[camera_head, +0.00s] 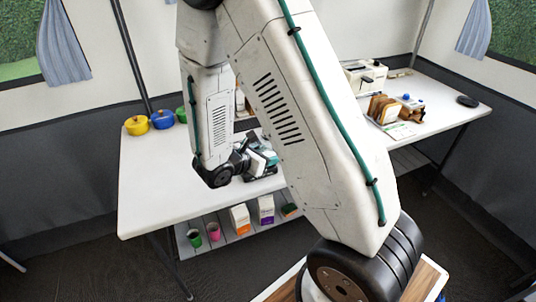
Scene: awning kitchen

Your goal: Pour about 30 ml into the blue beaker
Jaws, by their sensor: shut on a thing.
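My gripper (257,161) is small and partly hidden by my own arm, over the middle of the white table (150,195). It is shut on a whitish thing (264,156), too small and covered to name. I cannot make out a blue beaker for certain. A blue lidded pot (162,120) stands at the table's back left. A small blue patch (441,298) shows at the bottom edge near a wooden board, mostly cut off. My arm hides the table's centre, so what stands beneath or behind the gripper is unclear.
A yellow pot (137,125) stands at the back left. A toaster (365,77), bread in a rack (383,109) and a black disc (467,101) are at the right. Cups and cartons (240,219) sit on the shelf below. The table's front left is clear.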

